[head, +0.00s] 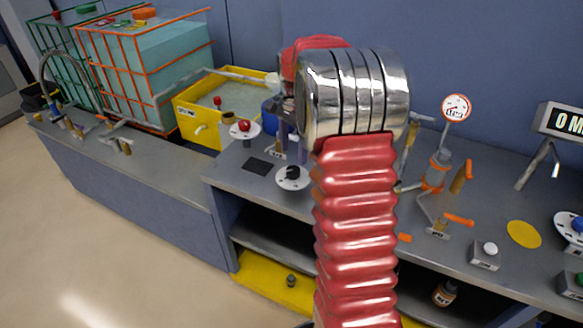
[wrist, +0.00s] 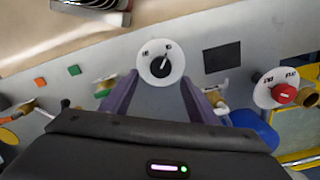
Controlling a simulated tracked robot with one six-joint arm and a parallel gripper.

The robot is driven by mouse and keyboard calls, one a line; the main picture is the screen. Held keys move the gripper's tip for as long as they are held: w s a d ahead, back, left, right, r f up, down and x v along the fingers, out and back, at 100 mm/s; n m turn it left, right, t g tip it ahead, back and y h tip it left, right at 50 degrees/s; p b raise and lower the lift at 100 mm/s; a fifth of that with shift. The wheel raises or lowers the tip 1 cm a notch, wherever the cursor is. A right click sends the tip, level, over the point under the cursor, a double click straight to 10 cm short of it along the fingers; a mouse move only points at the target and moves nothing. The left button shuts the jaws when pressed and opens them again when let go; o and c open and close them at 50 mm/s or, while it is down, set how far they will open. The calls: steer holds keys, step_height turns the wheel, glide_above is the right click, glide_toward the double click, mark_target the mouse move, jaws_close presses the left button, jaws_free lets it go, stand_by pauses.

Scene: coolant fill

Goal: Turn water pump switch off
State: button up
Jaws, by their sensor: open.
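A round white dial with a black knob (head: 292,177) sits on the bench near its front edge. It also shows in the wrist view (wrist: 160,66), its pale pointer mark towards the upper right and two small labels too small to read. A second white dial has a red knob (head: 244,127); it shows at the right in the wrist view (wrist: 283,94). I cannot tell from labels which is the water pump switch. My gripper (wrist: 159,78) is open and empty, its purple fingers apart on either side of the black-knob dial. My arm partly hides it in the head view.
A yellow tub (head: 205,125) of liquid and a caged tank (head: 140,75) stand at the left. A dark square pad (head: 258,165) lies beside the dial. A gauge (head: 456,107), orange-handled valves, and a white button box (head: 485,254) stand right of my arm.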

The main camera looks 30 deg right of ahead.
mark_target(293, 170)
step_height(293, 170, down, 7)
steer(key=shift+f, duration=0.15)
steer(key=shift+c, duration=0.4)
